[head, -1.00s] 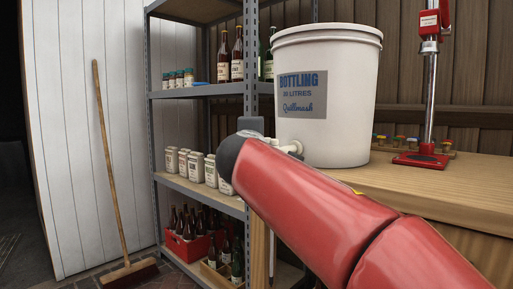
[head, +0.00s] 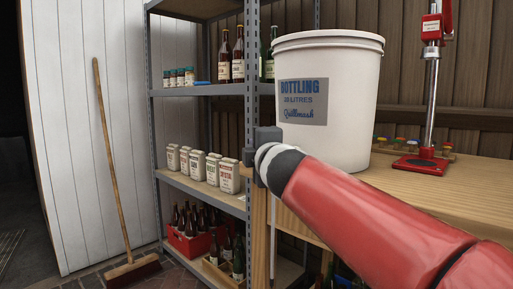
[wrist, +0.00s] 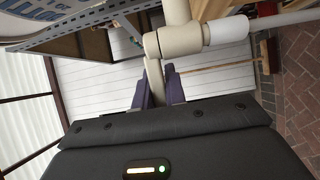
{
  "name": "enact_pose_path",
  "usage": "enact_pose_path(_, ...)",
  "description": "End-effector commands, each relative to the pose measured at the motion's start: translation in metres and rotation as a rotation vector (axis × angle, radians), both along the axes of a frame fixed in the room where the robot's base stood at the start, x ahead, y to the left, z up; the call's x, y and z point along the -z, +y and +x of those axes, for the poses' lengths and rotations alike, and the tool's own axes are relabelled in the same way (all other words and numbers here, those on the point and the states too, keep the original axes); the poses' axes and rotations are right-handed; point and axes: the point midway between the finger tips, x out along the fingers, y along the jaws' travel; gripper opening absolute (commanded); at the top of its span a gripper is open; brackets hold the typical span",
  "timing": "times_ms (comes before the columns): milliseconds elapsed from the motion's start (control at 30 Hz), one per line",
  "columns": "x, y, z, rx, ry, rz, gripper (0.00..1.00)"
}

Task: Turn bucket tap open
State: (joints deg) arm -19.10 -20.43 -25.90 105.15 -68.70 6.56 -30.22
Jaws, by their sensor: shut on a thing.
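The white bottling bucket (head: 355,110) stands upright on the wooden bench at the right of the head view. Part of its lettered label shows at the upper left of the wrist view. Its cream tap (wrist: 180,42) is seen close in the wrist view, with a white tube joined to it. The tap's lever (wrist: 152,75) lies between the dark fingers of my gripper (wrist: 155,88), which is shut on it. In the head view my red arm hides the tap, and only the dark edge of the gripper (head: 268,138) shows.
A metal shelf rack (head: 205,188) with bottles and cartons stands left of the bucket. A red bottle capper (head: 421,166) and a rack of caps are on the wooden bench (head: 450,196). A broom (head: 113,165) leans against the white wall.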

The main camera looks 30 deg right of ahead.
Motion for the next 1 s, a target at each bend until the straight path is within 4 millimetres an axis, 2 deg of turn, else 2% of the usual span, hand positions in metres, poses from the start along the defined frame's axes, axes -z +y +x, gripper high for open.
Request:
enact_pose_path(133, 0.000, 0.000, 0.000, 0.000, 0.000, 0.000, 0.00)
enact_pose_path(167, 0.000, 0.000, 0.000, 0.000, 0.000, 0.000, 0.17)
enact_pose_path(300, 0.000, 0.000, 0.000, 0.000, 0.000, 0.000, 0.35)
enact_pose_path(667, -0.001, 0.001, -0.006, 0.000, -0.001, 0.001, 0.35)
enact_pose_path(1000, -0.001, 0.012, -0.059, 0.001, -0.002, 0.002, 0.35)
